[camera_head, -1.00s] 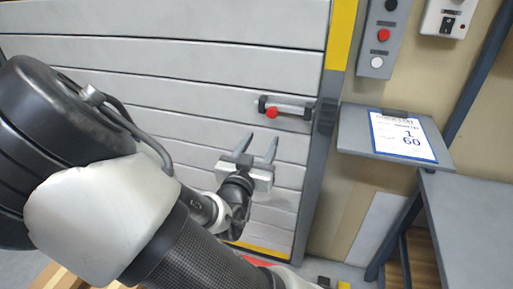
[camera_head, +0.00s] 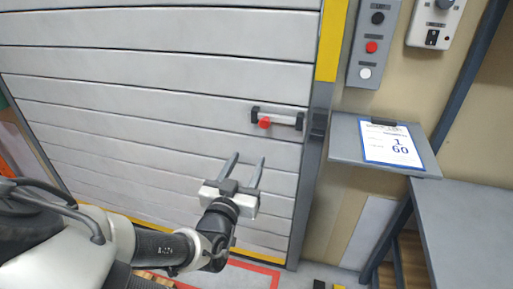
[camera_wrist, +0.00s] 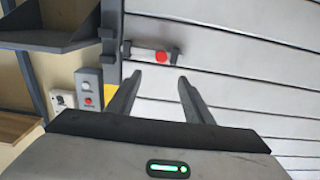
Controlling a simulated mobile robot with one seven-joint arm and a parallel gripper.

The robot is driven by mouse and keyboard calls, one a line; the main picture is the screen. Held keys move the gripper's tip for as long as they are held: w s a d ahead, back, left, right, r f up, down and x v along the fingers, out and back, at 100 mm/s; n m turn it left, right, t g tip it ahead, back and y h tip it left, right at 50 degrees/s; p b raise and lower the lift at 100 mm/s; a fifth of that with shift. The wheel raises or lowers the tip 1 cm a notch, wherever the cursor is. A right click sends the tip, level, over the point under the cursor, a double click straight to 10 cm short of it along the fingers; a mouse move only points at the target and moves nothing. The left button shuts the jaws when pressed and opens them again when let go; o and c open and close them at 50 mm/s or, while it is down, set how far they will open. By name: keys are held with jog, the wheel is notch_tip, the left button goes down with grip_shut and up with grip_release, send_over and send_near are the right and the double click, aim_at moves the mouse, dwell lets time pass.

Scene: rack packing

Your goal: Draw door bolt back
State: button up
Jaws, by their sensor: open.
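The door bolt (camera_head: 284,119) is a light bar between dark brackets on the slatted grey door (camera_head: 150,120), near its right edge. Its red knob (camera_head: 264,123) sits toward the bar's left end. In the wrist view the bolt (camera_wrist: 146,54) and red knob (camera_wrist: 162,57) appear beyond the fingertips. My gripper (camera_head: 248,160) is open and empty, below and a little left of the bolt, with its fingers pointing up toward it. It is apart from the knob. In the wrist view my gripper (camera_wrist: 160,78) has nothing between its fingers.
Right of the door frame is a grey shelf (camera_head: 345,150) with a label card (camera_head: 391,144). Above it is a button box (camera_head: 372,47). A grey table (camera_head: 470,215) stands at the lower right. The door face around the bolt is clear.

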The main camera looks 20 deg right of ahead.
jog(key=b, duration=0.6)
send_near(264, 125)
jog(key=x, duration=0.8)
jog(key=shift+c, duration=0.2)
grip_shut()
